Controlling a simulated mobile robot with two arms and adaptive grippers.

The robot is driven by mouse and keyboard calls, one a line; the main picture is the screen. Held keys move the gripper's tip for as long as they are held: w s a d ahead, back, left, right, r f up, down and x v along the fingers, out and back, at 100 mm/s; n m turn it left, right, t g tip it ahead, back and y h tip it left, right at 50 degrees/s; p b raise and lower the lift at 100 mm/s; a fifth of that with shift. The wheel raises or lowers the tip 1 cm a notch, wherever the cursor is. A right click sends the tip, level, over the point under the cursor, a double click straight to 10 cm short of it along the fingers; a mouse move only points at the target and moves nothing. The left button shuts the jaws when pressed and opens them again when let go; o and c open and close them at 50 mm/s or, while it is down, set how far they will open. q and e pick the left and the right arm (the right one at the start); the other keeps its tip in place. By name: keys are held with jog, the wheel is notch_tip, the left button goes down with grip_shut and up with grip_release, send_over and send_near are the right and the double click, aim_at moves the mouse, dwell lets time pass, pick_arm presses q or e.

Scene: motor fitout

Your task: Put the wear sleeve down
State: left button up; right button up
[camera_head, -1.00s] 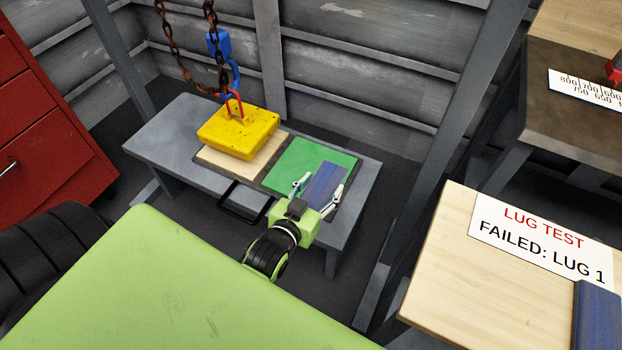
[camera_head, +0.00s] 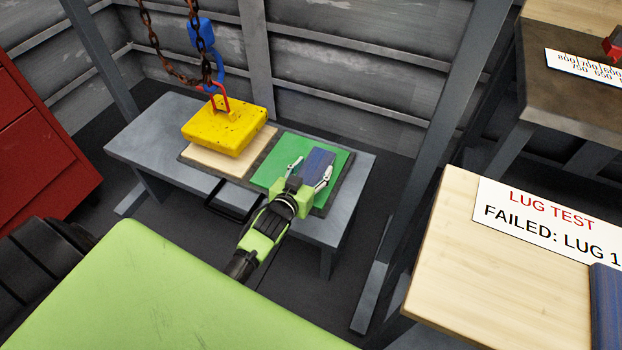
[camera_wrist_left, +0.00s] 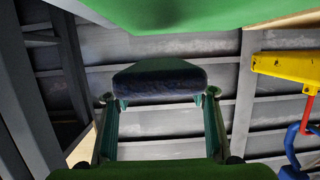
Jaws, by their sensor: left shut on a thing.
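The wear sleeve (camera_head: 319,163) is a blue block-like piece over the green pad (camera_head: 275,172) on the grey bench. My left gripper (camera_head: 310,172) is shut on it, one finger on each side. The left wrist view also shows the sleeve (camera_wrist_left: 160,82) between the fingers, with its end dark. In that view the green pad (camera_wrist_left: 190,14) is apart from the sleeve, with wall visible between them. The sleeve's underside is hidden in the head view. My right gripper is not in view.
A yellow block (camera_head: 225,128) on a rusty chain is over a pale wooden pad (camera_head: 237,171), left of the green pad. A grey post (camera_head: 432,140) stands right of the bench (camera_head: 150,140). Another blue piece (camera_head: 606,300) lies on the wooden table at right.

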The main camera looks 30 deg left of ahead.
aim_at(311, 176)
pick_arm(q)
jog(key=shift+w+a+f+b, duration=0.4)
jog(key=shift+w+f, duration=0.15)
jog(key=shift+f, duration=0.25)
jog(key=f, duration=0.1)
jog(key=f+b, duration=0.1)
jog(key=f, duration=0.1)
jog(key=shift+w+a+f+b, duration=0.2)
jog(key=shift+w+f+b, duration=0.05)
jog(key=shift+b, duration=0.15)
jog(key=shift+f, duration=0.15)
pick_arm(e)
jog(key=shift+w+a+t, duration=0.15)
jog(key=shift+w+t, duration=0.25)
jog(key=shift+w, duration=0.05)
pick_arm(q)
jog(key=o, duration=1.1)
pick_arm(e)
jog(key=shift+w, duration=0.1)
